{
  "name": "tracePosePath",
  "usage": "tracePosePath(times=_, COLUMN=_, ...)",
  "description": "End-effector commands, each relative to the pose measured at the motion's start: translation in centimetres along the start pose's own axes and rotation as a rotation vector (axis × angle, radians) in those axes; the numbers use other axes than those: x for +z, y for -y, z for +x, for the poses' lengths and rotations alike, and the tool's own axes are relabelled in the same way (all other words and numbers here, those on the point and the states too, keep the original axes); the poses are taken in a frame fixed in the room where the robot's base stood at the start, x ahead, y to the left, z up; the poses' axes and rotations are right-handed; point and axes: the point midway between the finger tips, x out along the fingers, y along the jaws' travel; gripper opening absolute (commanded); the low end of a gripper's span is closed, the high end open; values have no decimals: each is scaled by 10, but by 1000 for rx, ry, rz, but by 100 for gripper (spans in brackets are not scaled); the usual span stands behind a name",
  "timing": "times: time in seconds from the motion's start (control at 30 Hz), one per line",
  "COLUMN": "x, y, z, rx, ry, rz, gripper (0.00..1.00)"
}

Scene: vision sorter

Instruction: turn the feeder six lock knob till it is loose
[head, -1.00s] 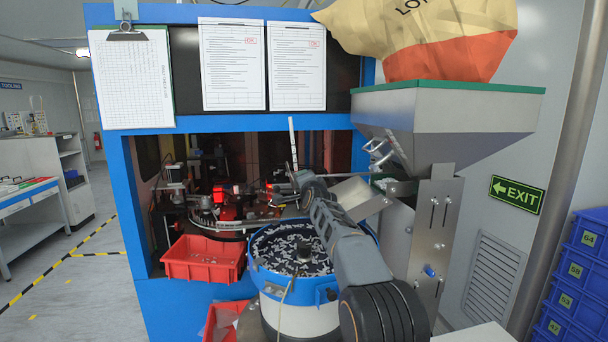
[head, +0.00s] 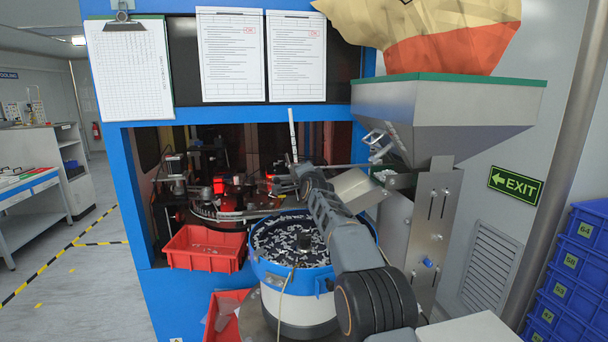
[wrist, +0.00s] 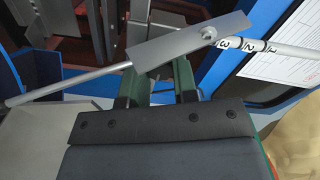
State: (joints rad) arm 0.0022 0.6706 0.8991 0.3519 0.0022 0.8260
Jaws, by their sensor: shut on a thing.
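My gripper (wrist: 158,88) has its green fingers closed at a flat grey metal bar (wrist: 190,42) in the wrist view. The bar lies across the fingertips and hides what is between them, so the lock knob itself does not show clearly. A thin metal rod (wrist: 70,85) runs from the left to the bar. A white rod with black numbers (wrist: 265,47) runs off to the right from near a round screw head. In the head view my gripper (head: 281,186) is above the rear of the blue-rimmed feeder bowl (head: 325,277), beside an upright white rod (head: 293,135).
The bowl holds many small grey and white parts. A red bin (head: 204,258) stands at its left, another (head: 222,313) below. A steel hopper (head: 430,110) with a sack (head: 450,45) stands at the right. Blue crates (head: 568,290) are stacked far right. Open floor lies at the left.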

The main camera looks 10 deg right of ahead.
Motion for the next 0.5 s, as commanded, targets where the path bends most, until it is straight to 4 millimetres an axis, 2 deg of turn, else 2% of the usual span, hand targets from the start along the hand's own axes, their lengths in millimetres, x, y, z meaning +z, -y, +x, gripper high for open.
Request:
tracePosePath(times=0.03, x=0, y=0, z=0, rx=0, ry=0, rz=0, gripper=12)
tracePosePath(times=0.13, x=0, y=0, z=0, rx=0, ry=0, rz=0, gripper=3)
tracePosePath(times=0.23, x=0, y=0, z=0, rx=0, ry=0, rz=-26, gripper=3)
tracePosePath(times=0.5, x=0, y=1, z=0, rx=-1, ry=0, rz=-311, gripper=3)
